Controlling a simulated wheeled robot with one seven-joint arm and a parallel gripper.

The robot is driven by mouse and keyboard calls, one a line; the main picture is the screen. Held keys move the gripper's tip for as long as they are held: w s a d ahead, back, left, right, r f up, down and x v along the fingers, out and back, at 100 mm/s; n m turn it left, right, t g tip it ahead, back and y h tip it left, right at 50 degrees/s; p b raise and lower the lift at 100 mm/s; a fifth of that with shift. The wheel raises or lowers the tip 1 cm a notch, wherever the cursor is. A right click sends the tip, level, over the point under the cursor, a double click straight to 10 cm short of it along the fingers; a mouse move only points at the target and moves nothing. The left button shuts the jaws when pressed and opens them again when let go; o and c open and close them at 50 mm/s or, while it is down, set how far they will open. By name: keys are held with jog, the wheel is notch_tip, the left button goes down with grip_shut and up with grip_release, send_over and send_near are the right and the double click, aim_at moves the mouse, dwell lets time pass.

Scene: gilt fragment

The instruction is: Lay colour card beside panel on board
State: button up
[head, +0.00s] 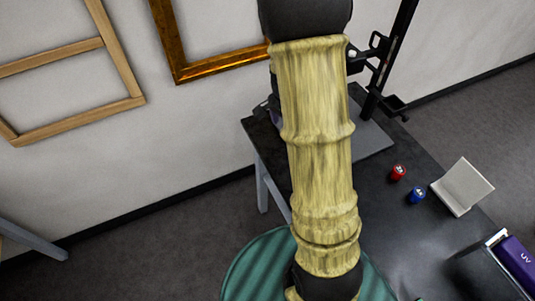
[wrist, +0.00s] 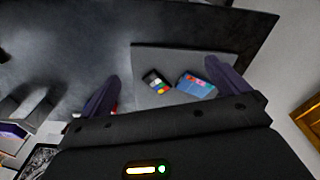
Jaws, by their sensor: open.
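In the wrist view, the grey board (wrist: 150,58) lies on the dark table. The colour card (wrist: 157,82), dark with small coloured squares, lies on it. Just right of the card is the panel (wrist: 196,86), a small blue painted piece with some red; a narrow strip of grey shows between them. My gripper (wrist: 161,70) is open, its two dark purple fingers spread on either side of card and panel, touching neither as far as I can see. In the head view, my arm hides the card, the panel and my gripper; only part of the board (head: 374,139) shows.
On the table (head: 400,226) stand a red pot (head: 398,172), a blue pot (head: 416,195), a white angled stand (head: 462,187) and a purple UV item (head: 517,264). A black post (head: 385,65) rises behind the board. Gilt frame (head: 222,69) on the wall.

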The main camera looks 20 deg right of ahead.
jog(key=s+a+r+n+t+y, duration=0.1)
jog(key=s+a+r+n, duration=0.4)
jog(key=s+a+n, duration=0.6)
jog(key=n+t, duration=0.1)
jog(key=n, duration=0.1)
jog(key=shift+a+r+n+t, duration=0.15)
jog(key=shift+n+t, duration=0.15)
jog(key=shift+n, duration=0.1)
